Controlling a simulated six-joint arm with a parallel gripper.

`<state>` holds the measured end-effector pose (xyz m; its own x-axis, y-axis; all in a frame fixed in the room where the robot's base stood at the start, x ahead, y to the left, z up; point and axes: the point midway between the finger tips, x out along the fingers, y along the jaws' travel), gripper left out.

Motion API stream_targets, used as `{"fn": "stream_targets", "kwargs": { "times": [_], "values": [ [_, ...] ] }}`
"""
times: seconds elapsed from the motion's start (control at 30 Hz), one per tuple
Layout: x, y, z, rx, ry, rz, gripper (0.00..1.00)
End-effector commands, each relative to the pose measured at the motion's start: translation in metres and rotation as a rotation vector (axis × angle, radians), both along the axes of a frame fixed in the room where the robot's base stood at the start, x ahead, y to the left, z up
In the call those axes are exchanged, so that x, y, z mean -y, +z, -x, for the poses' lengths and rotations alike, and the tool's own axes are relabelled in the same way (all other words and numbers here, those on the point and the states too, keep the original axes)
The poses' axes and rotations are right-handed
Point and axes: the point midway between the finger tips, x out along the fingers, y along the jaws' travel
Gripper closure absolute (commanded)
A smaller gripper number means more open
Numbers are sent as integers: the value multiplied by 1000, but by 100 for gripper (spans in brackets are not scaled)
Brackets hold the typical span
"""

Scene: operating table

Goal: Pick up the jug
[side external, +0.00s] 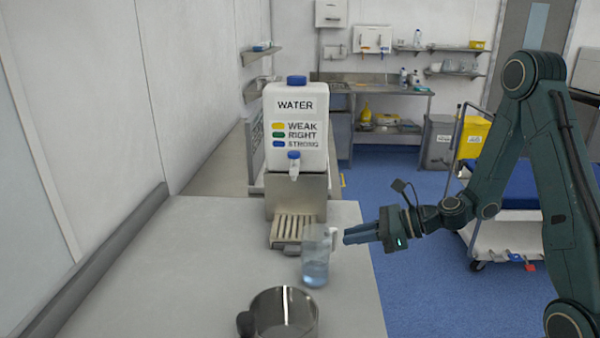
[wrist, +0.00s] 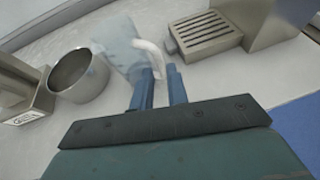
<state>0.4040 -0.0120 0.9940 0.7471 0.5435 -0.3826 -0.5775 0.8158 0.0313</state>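The jug (side external: 316,268) is clear, with a white handle and a bluish lower part. It stands upright on the counter in front of the water dispenser's drip tray. In the wrist view the jug (wrist: 122,45) is beyond my fingers, with its white handle (wrist: 152,58) reaching down toward the gap between them. My gripper (side external: 346,237) comes in from the right at handle height in the side view. In the wrist view its two blue fingers (wrist: 162,77) are apart. I cannot tell whether either finger touches the handle.
A water dispenser (side external: 296,125) labelled weak, right and strong stands behind the jug, with a slatted drip tray (side external: 290,232) below it. A metal pot (side external: 284,312) stands close in front; it also shows in the wrist view (wrist: 78,76). The counter's left side (side external: 190,270) is clear.

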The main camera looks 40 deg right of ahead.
Motion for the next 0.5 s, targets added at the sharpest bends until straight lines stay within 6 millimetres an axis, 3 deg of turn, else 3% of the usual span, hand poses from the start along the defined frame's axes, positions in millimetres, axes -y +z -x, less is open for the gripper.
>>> {"fn": "stream_targets", "kwargs": {
  "times": [0.27,0.5],
  "values": [
    [-2,-1,-3,0,1,0,84],
    [-13,-9,-16,0,4,-1,84]
  ]
}}
